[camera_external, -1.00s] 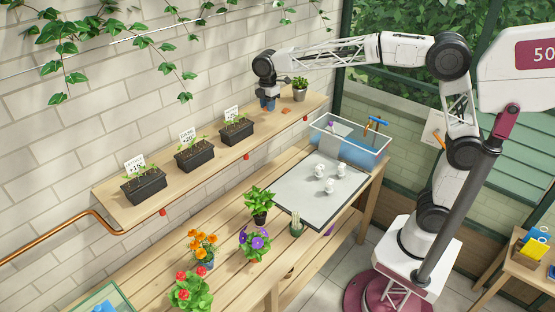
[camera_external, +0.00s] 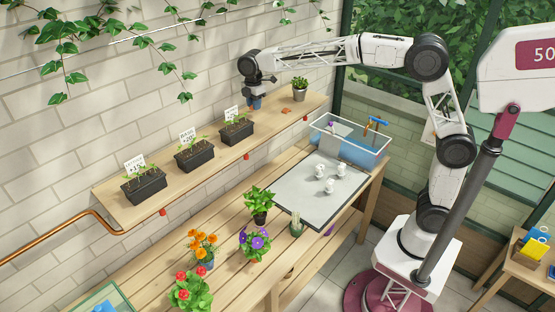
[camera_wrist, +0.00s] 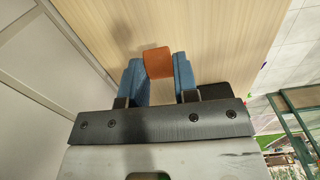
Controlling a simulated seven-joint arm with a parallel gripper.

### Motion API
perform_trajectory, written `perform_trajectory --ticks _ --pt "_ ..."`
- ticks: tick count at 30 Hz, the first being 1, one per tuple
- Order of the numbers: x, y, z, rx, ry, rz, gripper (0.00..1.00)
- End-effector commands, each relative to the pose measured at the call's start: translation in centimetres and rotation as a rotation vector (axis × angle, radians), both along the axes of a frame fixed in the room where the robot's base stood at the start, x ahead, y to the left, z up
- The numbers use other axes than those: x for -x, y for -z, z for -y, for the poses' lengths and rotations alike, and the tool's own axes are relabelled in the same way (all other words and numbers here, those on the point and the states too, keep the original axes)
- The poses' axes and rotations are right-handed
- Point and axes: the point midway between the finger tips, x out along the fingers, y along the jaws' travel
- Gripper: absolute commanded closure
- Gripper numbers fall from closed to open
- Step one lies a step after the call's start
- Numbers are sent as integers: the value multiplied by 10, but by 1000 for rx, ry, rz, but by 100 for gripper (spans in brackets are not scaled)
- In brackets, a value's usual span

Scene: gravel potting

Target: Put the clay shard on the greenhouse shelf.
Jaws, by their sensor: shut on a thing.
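My gripper (camera_external: 254,102) hangs fingers-down over the right part of the wooden greenhouse shelf (camera_external: 215,160), just behind the rightmost seedling planter. In the wrist view, the blue fingers of my gripper (camera_wrist: 158,80) are shut on a flat orange-brown piece, the clay shard (camera_wrist: 158,61), with the shelf's pale wood (camera_wrist: 215,35) beyond it. The held shard is hidden by the fingers in the outside view. Whether it touches the shelf, I cannot tell. Another small orange piece (camera_external: 285,110) lies on the shelf to the right of my gripper.
Black planters stand along the shelf, the nearest to my gripper being the right one (camera_external: 237,133). A small potted plant (camera_external: 299,93) stands at the shelf's right end. Below are a potting bench with flowers, a grey tray (camera_external: 293,207) with white items and a clear basin (camera_external: 350,145).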

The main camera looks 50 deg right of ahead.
Motion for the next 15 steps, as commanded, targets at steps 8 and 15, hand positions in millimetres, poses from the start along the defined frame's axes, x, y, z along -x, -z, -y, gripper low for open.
perform_trajectory --ticks 8,15 --pt "0 26 0 1 0 -2 94" --pt "0 34 0 0 0 0 94"
